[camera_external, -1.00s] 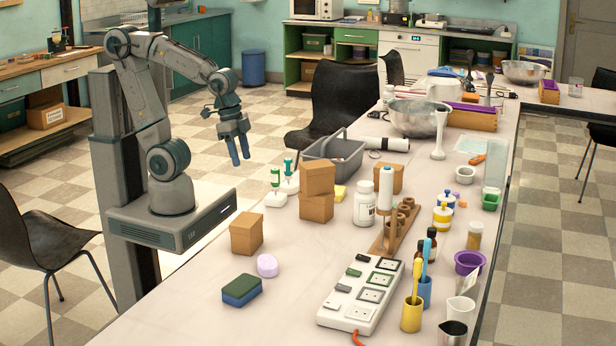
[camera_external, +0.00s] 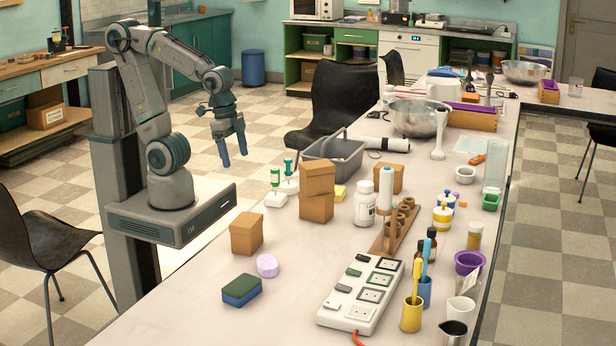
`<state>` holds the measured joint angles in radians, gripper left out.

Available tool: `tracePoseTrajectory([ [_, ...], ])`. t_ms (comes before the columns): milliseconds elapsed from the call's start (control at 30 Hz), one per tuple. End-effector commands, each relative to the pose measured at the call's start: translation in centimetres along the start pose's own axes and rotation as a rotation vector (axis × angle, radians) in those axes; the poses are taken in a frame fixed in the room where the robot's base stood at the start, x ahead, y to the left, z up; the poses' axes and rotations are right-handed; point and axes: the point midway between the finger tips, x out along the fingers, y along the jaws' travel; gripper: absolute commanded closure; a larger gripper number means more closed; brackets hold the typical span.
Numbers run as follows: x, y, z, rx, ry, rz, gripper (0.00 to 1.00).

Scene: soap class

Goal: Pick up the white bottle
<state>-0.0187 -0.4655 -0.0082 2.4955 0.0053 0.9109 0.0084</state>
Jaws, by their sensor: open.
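The white bottle (camera_external: 365,206) stands upright on the table, with a white cap and a label with dark print. It is right of the stacked cardboard boxes and left of the wooden rack. My gripper (camera_external: 235,158) is open and empty, fingers pointing down. In the picture it is well to the left of the bottle and higher, apart from everything on the table.
Two stacked boxes (camera_external: 317,193) stand left of the bottle, and another box (camera_external: 388,178) is behind it. A grey caddy (camera_external: 334,160) is behind. The table front (camera_external: 205,318) is mostly clear.

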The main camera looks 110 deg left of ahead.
Motion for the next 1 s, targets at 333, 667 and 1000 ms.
tracePoseTrajectory([
  [333,-0.8,-0.3,-2.1,0.065,-0.012,0.012,0.19],
  [667,-2.6,-3.2,-13.8,0.482,-0.060,0.072,0.19],
  [1000,-0.4,-7.9,-25.2,0.971,-0.100,0.118,0.19],
])
